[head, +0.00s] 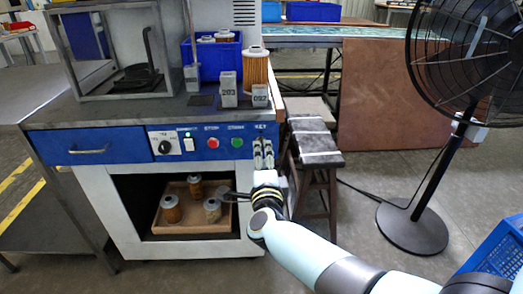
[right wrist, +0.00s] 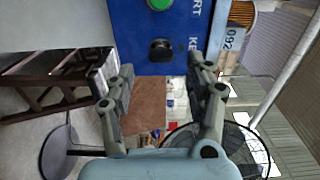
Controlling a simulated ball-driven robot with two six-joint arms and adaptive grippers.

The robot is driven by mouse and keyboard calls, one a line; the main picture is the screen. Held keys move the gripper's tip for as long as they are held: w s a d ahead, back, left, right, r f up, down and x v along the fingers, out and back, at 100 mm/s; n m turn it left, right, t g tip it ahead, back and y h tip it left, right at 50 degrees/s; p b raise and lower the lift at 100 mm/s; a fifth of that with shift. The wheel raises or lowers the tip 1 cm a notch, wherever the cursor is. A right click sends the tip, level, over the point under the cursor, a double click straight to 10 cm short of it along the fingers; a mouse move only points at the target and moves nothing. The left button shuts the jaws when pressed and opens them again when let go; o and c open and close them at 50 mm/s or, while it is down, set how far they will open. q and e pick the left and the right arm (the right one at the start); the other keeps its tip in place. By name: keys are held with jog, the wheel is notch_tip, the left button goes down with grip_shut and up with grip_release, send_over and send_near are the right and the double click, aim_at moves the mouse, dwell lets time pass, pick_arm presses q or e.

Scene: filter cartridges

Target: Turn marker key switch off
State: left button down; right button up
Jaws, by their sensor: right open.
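The marker's blue control panel (head: 219,131) is on the front of the workbench. The black key switch (right wrist: 161,50) shows in the right wrist view below the green button (right wrist: 158,4). In the head view only its KEY label shows; my fingers cover the switch. My right gripper (head: 263,143) is in front of the panel's right end. In the right wrist view its fingers (right wrist: 160,75) are spread apart, one to each side of the key switch, with nothing held. I cannot tell whether they touch the panel. My left gripper is out of view.
A black selector knob (head: 165,146), a red button (head: 213,143) and a green button (head: 237,142) are on the panel. A tray (head: 190,226) with filter cartridges sits in the opening below. A dark stool (head: 316,150) and a fan (head: 465,60) stand to the right.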

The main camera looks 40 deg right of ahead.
jog(key=v, duration=0.7)
jog(key=shift+s, duration=0.25)
jog(key=shift+a, duration=0.1)
jog(key=s+f+n+g+y, duration=0.2)
jog(key=s+f+n+y, duration=0.2)
jog(key=s+f+n, duration=0.6)
jog(key=s+f+n+g+y, duration=0.25)
jog(key=s+f, duration=0.55)
jog(key=f, duration=0.6)
jog(key=s+f+n+g, duration=0.3)
jog(key=s+f+n, duration=0.1)
jog(key=s, duration=0.5)
jog(key=s+f+n+g+y, duration=0.1)
jog(key=s+f+n+g, duration=0.2)
jog(key=s, duration=0.7)
jog(key=s+d+f+n+g+y, duration=0.1)
jog(key=s+f+n+g, duration=0.3)
jog(key=s, duration=0.6)
notch_tip(320, 180, down, 2)
jog(key=shift+f+n, duration=0.1)
jog(key=shift+n, duration=0.45)
